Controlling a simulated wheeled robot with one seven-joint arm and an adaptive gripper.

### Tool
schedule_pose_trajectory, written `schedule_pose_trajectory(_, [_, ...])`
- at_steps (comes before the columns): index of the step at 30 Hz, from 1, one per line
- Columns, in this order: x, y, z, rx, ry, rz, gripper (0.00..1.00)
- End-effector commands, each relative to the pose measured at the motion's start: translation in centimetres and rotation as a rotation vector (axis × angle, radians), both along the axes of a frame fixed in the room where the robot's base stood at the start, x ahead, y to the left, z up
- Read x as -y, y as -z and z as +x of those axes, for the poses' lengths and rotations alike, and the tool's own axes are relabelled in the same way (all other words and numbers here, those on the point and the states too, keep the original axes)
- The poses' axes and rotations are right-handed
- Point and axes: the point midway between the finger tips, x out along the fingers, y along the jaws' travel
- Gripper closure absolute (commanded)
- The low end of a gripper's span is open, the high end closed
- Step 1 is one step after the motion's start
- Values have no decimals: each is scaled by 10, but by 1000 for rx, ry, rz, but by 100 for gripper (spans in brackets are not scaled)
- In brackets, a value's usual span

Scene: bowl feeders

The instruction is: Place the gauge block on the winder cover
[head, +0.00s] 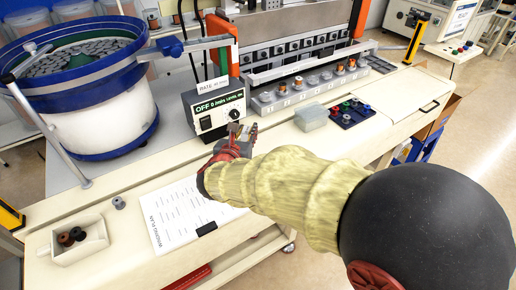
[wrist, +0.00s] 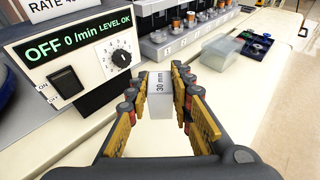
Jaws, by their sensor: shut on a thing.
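The gauge block is a small pale grey block marked "30 mm" (wrist: 160,97), seen in the wrist view between the finger pads. My gripper (wrist: 160,84) is shut on it. In the head view, my gripper (head: 238,136) is in front of the feeder control box (head: 215,108), above the cream bench, and the block is small there. The winder (head: 305,45) stands at the back behind a row of spools. Which of its panels is the cover I cannot tell for certain; a grey metal panel (head: 278,22) shows at its upper back.
A blue bowl feeder (head: 75,75) stands at left. A translucent box (head: 311,117) and a dark tray of coloured parts (head: 350,113) lie to the right. A winding plan sheet (head: 180,215) and a parts bin (head: 78,240) are in front. The bench's right front is clear.

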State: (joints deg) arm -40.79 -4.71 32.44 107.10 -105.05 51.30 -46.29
Motion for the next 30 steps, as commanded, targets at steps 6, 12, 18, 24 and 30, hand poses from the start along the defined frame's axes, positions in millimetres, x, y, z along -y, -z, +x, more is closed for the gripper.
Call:
schedule_pose_trajectory(6, [27,35,34,-1,4,-2,100])
schedule_pose_trajectory(12, [38,57,51,2,2,0,100])
schedule_pose_trajectory(18, [42,65,57,2,1,0,100])
schedule_pose_trajectory(24, [45,93,60,0,1,-1,100])
schedule_pose_trajectory(30, [45,100,61,3,1,1,100])
